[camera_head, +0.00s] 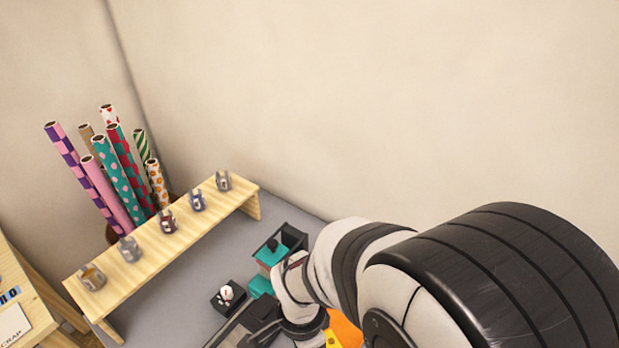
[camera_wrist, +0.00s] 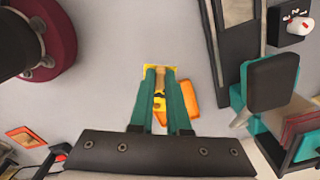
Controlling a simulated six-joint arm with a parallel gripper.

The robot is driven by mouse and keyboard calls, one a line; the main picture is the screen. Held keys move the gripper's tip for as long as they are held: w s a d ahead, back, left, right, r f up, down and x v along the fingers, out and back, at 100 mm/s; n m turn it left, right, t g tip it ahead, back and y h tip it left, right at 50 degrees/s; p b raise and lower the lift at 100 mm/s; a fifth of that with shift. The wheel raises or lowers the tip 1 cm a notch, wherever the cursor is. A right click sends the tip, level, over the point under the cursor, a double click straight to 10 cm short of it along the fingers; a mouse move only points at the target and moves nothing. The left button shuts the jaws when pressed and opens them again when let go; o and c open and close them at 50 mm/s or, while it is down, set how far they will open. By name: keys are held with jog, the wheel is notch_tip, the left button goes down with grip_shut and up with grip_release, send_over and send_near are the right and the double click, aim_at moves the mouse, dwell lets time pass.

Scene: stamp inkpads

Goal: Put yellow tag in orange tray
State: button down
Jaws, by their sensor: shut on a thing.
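My gripper (camera_wrist: 160,74) shows in the wrist view with its two teal fingers closed on a small yellow piece with a tan part between the fingers, which I take as the yellow tag (camera_wrist: 159,70). An orange piece (camera_wrist: 184,99), likely the orange tray, lies just below and right of the tag, partly hidden by the fingers. I cannot tell whether the tag touches it. In the head view my arm hides the gripper. An orange patch (camera_head: 346,328) shows beside my arm at the bottom edge.
A teal and black stamp (camera_wrist: 268,85) and a black box (camera_wrist: 300,152) with papers stand to the right in the wrist view. A dark red round thing (camera_wrist: 52,45) is at upper left. A wooden shelf (camera_head: 140,280) with several small holders stands left in the head view.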

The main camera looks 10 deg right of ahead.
jog(key=d+r+n, duration=0.2)
jog(key=d+n, duration=0.3)
jog(key=d, duration=1.3)
send_over(337, 335)
jog(key=f, duration=0.6)
jog(key=shift+s+d, duration=0.3)
jog(key=f, duration=0.4)
jog(key=shift+w+a, duration=0.25)
jog(key=shift+a, duration=0.1)
jog(key=shift+f, duration=0.2)
jog(key=c, duration=0.9)
grip_release()
jog(key=shift+f, duration=0.1)
